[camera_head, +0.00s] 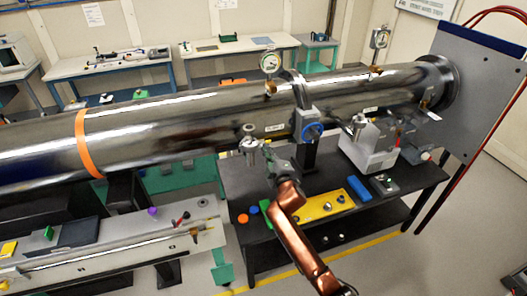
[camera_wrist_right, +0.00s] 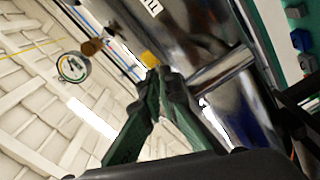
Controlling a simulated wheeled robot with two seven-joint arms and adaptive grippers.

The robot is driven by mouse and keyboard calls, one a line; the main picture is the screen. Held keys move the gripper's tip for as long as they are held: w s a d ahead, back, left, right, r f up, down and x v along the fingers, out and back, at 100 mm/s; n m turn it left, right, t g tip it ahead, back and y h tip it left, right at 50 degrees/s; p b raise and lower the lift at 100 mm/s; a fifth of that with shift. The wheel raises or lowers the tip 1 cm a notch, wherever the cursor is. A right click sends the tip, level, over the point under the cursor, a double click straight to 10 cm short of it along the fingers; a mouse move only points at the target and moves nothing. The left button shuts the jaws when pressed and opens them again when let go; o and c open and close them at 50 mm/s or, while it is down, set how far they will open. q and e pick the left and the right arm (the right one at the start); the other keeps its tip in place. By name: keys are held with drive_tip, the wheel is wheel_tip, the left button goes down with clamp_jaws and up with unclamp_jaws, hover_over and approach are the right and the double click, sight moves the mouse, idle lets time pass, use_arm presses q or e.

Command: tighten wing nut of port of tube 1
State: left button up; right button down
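The long polished steel tube (camera_head: 180,125) runs across the head view. A short metal port (camera_head: 250,145) hangs from its near side; a bright metal stub (camera_wrist_right: 222,68) shows on the tube in the right wrist view. My right gripper (camera_head: 272,158) is just right of the port, on the end of my copper-coloured arm. In the wrist view its green fingers (camera_wrist_right: 163,78) come together at the tips. A small yellow piece (camera_wrist_right: 149,59) shows just past them. I cannot make out the wing nut or whether anything thin is between the tips. My left gripper is not in view.
A black cart (camera_head: 262,257) below carries a yellow plate (camera_head: 322,206), a blue block (camera_head: 359,188) and a grey box (camera_head: 368,152). An orange band (camera_head: 86,143) circles the tube.

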drive_tip(key=shift+f+m, duration=0.35)
drive_tip(key=shift+m, duration=0.65)
drive_tip(key=shift+f, duration=0.1)
drive_tip(key=c, duration=2.5)
unclamp_jaws()
drive_tip(key=shift+s+r, duration=0.2)
drive_tip(key=shift+w, duration=0.1)
drive_tip(key=shift+d, duration=0.15)
drive_tip(key=v, duration=1.2)
drive_tip(key=shift+r, duration=0.1)
